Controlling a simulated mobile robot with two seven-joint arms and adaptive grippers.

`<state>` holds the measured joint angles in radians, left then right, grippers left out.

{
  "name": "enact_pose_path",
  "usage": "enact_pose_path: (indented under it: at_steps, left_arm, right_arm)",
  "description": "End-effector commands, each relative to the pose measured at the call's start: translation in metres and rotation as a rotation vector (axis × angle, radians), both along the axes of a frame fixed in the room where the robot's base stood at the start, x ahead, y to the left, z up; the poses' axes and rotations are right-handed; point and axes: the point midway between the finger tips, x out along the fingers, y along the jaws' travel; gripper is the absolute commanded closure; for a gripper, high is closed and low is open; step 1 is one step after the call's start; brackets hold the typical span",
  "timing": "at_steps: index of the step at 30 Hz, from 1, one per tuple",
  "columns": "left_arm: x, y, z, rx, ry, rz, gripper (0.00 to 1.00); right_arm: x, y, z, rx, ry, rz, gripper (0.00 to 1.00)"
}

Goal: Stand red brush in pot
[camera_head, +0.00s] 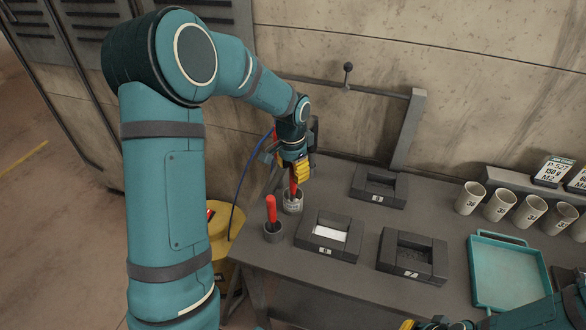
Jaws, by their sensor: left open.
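My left gripper (299,172), with yellow fingertips, reaches down from above at the table's left back. It is open, with its fingers around or just beside the upper part of a red stick-like brush (293,188). That brush's lower end is inside a light, labelled pot (292,204), and it looks roughly upright. A second red handle (271,209) stands upright in a dark grey pot (273,234) just in front and to the left. My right gripper (407,324) barely shows at the bottom edge, so its jaws cannot be read.
Dark trays stand to the right: one with a white insert (325,234), one behind (379,187), one at the front (411,256). A teal tray (509,272) and several pale cups (499,205) are farther right. A wall closes off the back.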

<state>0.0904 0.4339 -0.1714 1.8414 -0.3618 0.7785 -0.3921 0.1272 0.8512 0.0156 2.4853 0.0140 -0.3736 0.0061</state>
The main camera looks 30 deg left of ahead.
Motion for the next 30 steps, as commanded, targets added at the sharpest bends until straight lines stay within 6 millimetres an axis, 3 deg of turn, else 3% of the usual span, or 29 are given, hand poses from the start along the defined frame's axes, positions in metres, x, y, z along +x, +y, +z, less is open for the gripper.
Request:
enact_pose_path:
  at_steps: [5, 15, 21, 30]
  left_arm:
    - [0.000, 0.000, 0.012, 0.000, -0.003, 0.000, 0.57]
    - [-0.002, 0.000, 0.078, 0.000, -0.004, -0.001, 0.57]
    - [-0.004, 0.001, 0.108, 0.001, -0.003, 0.000, 0.57]
    - [-0.005, 0.000, 0.120, 0.000, 0.000, -0.001, 0.57]
  right_arm:
    - [0.000, 0.000, 0.000, 0.000, 0.000, 0.000, 1.00]
    - [0.000, 0.000, 0.000, 0.000, 0.000, 0.000, 1.00]
    - [0.000, 0.000, 0.000, 0.000, 0.000, 0.000, 1.00]
    - [0.000, 0.000, 0.000, 0.000, 0.000, 0.000, 1.00]
